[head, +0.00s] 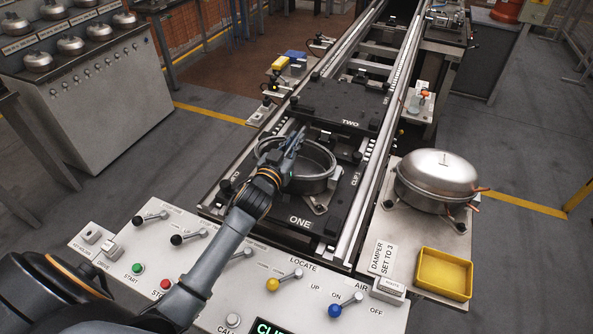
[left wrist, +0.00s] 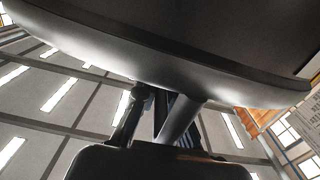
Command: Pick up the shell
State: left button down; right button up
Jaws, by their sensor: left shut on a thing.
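The shell (head: 318,181) is an open, round, dark grey metal bowl on the black pallet marked ONE (head: 274,212), with a bracket-like foot at its lower right. My left gripper (head: 293,142) reaches over the shell from the front left and is shut on it; my arm and gripper hide part of its rim and inside. In the left wrist view the shell (left wrist: 160,48) fills the top as a large, curved grey wall right above the gripper, with a short pipe-like part below it. The fingertips' exact contact is hidden there. My right gripper is not in view.
A domed compressor (head: 437,178) stands on a metal plate at the right, with a yellow tray (head: 444,272) before it. A lever panel (head: 215,265) lies in front. The pallet marked TWO (head: 347,103) is behind, between rails. A cabinet (head: 95,90) stands left.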

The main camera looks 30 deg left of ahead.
pick_arm(q)
jog(key=shift+w+r, duration=0.15)
jog(key=shift+r, duration=0.2)
